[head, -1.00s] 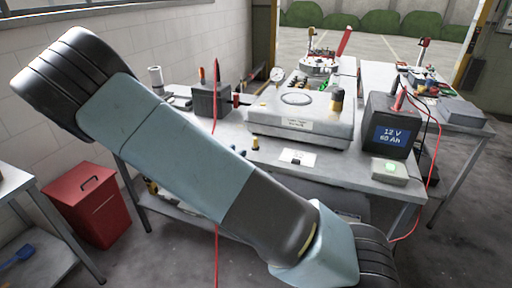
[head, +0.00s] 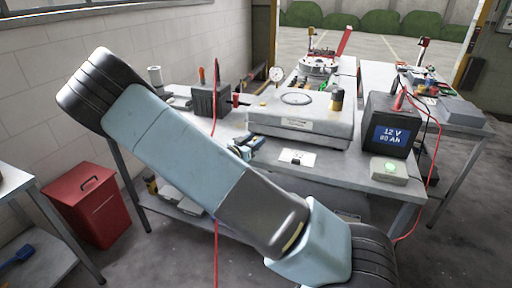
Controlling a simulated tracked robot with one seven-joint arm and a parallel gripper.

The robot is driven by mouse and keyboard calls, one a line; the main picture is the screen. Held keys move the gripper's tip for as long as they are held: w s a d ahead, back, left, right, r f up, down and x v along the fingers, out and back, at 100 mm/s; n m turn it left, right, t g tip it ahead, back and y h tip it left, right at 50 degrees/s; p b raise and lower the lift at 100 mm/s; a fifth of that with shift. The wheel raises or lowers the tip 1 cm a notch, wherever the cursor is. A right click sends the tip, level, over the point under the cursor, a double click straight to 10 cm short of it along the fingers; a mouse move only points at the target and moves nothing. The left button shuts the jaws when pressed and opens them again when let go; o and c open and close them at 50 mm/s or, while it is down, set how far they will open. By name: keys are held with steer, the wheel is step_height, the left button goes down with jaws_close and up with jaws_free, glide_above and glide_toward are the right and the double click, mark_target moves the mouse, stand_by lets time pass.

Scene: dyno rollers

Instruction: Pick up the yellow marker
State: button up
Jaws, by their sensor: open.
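My gripper (head: 250,144) shows as a small blue and black shape just past the edge of my arm, over the left front part of the grey workbench (head: 385,182). Its jaws are open, and most of its body is hidden behind the arm. The small upright yellow thing that stood at this spot on the bench, which may be the yellow marker, is not clearly visible now; the gripper covers its place. I cannot tell whether it is between the fingers or touching them.
A grey flat-topped device (head: 300,130) stands just right of the gripper, with a white card (head: 297,158) in front. A dark 12 V battery box (head: 390,125) stands farther right. A dark block (head: 211,100) is behind left. A red cable (head: 216,240) hangs at the bench front.

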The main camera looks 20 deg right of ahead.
steer(key=shift+w+d, duration=0.2)
jaws_close()
stand_by(0.3)
steer(key=shift+r, duration=0.1)
